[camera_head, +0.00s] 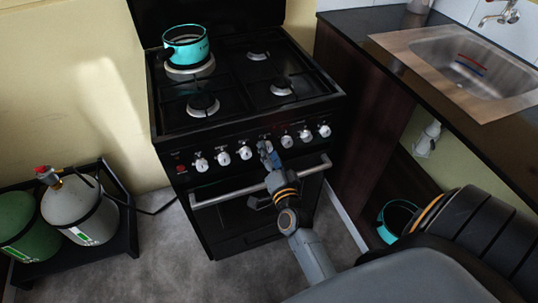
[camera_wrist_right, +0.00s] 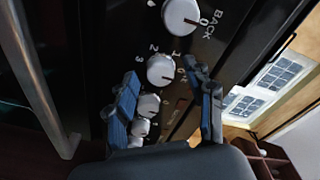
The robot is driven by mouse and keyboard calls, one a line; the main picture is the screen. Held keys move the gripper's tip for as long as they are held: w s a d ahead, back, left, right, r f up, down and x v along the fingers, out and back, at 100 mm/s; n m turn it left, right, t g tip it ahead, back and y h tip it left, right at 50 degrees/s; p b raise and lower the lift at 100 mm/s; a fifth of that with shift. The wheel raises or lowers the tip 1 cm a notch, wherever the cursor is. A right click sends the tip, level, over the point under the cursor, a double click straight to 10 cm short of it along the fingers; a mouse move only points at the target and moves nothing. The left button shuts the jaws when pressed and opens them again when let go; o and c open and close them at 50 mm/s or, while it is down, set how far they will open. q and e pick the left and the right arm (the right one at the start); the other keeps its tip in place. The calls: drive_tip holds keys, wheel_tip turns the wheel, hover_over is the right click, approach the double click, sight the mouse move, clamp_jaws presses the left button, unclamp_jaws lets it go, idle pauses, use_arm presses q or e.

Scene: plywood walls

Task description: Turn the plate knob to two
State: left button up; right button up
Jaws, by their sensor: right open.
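The black stove (camera_head: 245,185) has a row of white knobs on its front panel. My right gripper (camera_head: 266,154) is at the middle of this row, its arm coming from the lower right. It partly covers a knob there. In the right wrist view, my right gripper (camera_wrist_right: 160,74) has its two blue-padded fingers apart. A round white knob (camera_wrist_right: 160,68) with printed numbers beside it lies between the fingertips. Its dark pointer mark is on the right side, near the low numbers. I cannot tell whether the fingers touch it. My left gripper is not in view.
A turquoise pot (camera_head: 187,44) sits on the back left burner. The oven handle (camera_head: 225,194) runs below the knobs. Gas cylinders (camera_head: 80,210) stand in a black rack at left. A counter with a sink (camera_head: 460,70) is at right; a turquoise bucket (camera_head: 396,222) is under it.

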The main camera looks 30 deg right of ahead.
drive_tip(key=shift+w, duration=0.25)
clamp_jaws()
